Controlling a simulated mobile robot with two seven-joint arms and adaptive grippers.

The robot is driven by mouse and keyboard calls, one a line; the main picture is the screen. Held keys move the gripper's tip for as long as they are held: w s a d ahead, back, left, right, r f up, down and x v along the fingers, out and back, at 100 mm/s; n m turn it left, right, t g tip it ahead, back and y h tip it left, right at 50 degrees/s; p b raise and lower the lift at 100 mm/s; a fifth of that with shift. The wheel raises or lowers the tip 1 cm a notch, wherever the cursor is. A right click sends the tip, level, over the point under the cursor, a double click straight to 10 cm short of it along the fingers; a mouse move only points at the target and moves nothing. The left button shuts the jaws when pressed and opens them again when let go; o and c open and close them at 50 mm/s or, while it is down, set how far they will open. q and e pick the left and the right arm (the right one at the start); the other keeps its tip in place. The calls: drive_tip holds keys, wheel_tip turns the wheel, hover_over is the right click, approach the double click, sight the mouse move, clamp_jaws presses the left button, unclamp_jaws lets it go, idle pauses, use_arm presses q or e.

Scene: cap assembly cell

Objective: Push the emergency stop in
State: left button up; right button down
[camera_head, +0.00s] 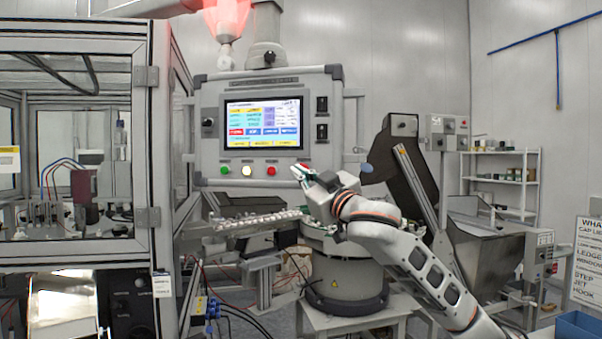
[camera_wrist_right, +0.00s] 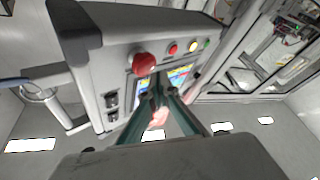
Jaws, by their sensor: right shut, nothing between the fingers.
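The emergency stop, a red mushroom button (camera_wrist_right: 143,63), sits on the grey control panel (camera_wrist_right: 90,20) in the right wrist view. In the head view the panel (camera_head: 325,150) faces me, and my gripper largely covers the button at its lower right. My right gripper (camera_head: 297,172) is shut and empty, its fingertips close in front of that corner. In the wrist view the closed fingertips (camera_wrist_right: 158,80) appear just right of and below the red button. I cannot tell whether they touch it. My left gripper is not in view.
Small red (camera_head: 271,171), yellow (camera_head: 247,171) and green (camera_head: 224,170) buttons line the panel below its lit screen (camera_head: 262,122). A framed glass enclosure (camera_head: 155,120) stands at left.

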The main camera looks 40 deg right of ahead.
drive_tip(key=shift+d, duration=0.1)
idle(0.4)
drive_tip(key=shift+w+d, duration=0.25)
drive_tip(key=shift+w+d, duration=0.25)
drive_tip(key=shift+d, duration=0.2)
idle(1.0)
drive_tip(key=shift+a, duration=0.1)
drive_tip(key=shift+s+a+p, duration=0.5)
drive_tip(key=shift+a, duration=0.2)
drive_tip(key=s+a, duration=0.1)
drive_tip(key=s+a+p, duration=0.1)
drive_tip(key=a+p, duration=0.1)
drive_tip(key=a, duration=0.1)
drive_tip(key=shift+s+a, duration=0.1)
drive_tip(key=shift+s, duration=0.3)
idle(0.4)
